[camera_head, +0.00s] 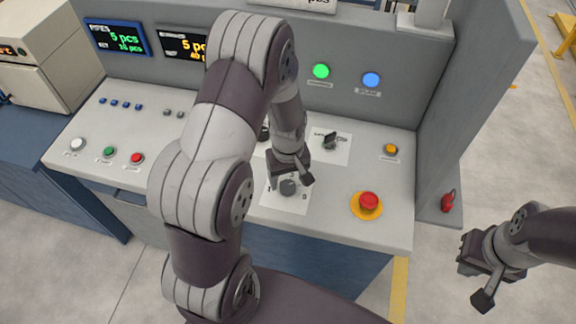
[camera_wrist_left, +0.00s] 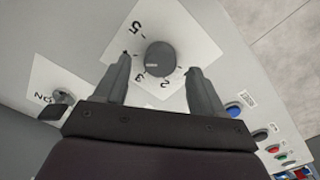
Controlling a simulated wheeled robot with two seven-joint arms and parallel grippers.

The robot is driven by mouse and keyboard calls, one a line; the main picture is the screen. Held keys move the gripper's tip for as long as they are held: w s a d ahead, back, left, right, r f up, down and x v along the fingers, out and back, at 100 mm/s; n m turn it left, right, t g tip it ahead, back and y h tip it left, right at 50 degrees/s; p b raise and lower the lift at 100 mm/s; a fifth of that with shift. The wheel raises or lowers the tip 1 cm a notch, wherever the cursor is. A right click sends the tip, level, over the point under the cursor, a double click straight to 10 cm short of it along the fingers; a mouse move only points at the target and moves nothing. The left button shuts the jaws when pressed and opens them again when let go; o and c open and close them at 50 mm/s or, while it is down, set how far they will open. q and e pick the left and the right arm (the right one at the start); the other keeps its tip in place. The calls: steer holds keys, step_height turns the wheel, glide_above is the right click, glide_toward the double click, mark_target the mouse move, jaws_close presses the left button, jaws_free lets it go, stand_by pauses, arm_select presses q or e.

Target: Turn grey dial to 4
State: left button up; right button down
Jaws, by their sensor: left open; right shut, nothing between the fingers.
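The grey dial (camera_head: 288,187) sits on a white numbered plate near the front edge of the sloped panel. In the left wrist view the round dial (camera_wrist_left: 161,58) lies between the fingers of my left gripper (camera_wrist_left: 160,66), with a gap on both sides. A short light mark shows on the dial's left part. The numbers 5, 3 and 2 are readable on the plate (camera_wrist_left: 186,35); the left finger covers part of the scale. My left gripper (camera_head: 290,180) is open, just above the dial. My right gripper (camera_head: 476,283) is shut and empty, off the panel's right side.
A red button on a yellow base (camera_head: 368,203) is right of the dial. A black knob (camera_head: 331,141) on another plate is behind it, and a yellow button (camera_head: 391,149) is further right. White, green and red buttons (camera_head: 109,151) are at left. An upright wall (camera_head: 480,110) bounds the right.

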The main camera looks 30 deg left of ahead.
mark_target(288, 186)
arm_select(q)
step_height(288, 186, up, 10)
steer(key=shift+b, duration=0.4)
